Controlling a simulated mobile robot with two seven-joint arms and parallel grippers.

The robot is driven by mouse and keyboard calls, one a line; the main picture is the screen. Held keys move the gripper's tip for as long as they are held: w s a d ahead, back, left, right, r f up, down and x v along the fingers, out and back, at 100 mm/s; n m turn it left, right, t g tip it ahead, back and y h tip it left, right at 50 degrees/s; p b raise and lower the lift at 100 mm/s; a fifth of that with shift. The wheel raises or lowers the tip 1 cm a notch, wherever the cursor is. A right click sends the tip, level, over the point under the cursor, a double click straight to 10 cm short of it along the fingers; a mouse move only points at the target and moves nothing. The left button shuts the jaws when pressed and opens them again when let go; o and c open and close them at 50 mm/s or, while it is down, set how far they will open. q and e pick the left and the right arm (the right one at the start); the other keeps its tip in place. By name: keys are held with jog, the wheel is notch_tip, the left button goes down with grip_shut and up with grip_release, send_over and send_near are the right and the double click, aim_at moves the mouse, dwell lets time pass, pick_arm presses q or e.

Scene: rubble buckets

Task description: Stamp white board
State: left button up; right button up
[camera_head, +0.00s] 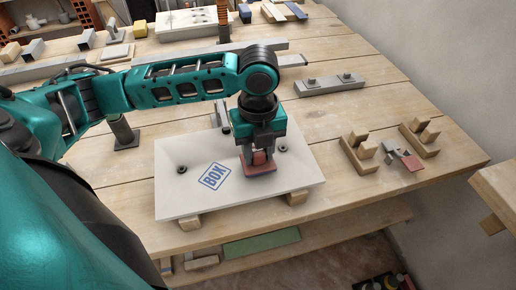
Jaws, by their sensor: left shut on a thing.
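A white board (205,195) lies on small wooden blocks near the front edge of the wooden workbench. A blue "BOX" mark in a tilted frame (214,177) is printed left of its middle. My left gripper (259,165) points down over the right part of the board and is shut on a red stamp (261,170). The stamp's underside is hidden, and it is at or very near the board's surface; I cannot tell if it touches. Two dark round fittings (181,169) flank the mark and the gripper. My right gripper is not in view.
Wooden block holders (358,152) and a small metal piece with a red pad (402,157) stand right of the board. A metal bar (329,85) lies behind it. Another board with holes (190,22) and loose pieces are at the back.

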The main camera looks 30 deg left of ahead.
pick_arm(q)
jog(key=shift+f, duration=0.5)
dwell(0.5)
jog(key=shift+s+f+p, duration=0.1)
jog(key=shift+f+p, duration=0.05)
jog(key=shift+p, duration=0.3)
dwell(2.2)
jog(key=shift+r+p, duration=0.7)
jog(key=shift+r, duration=2.95)
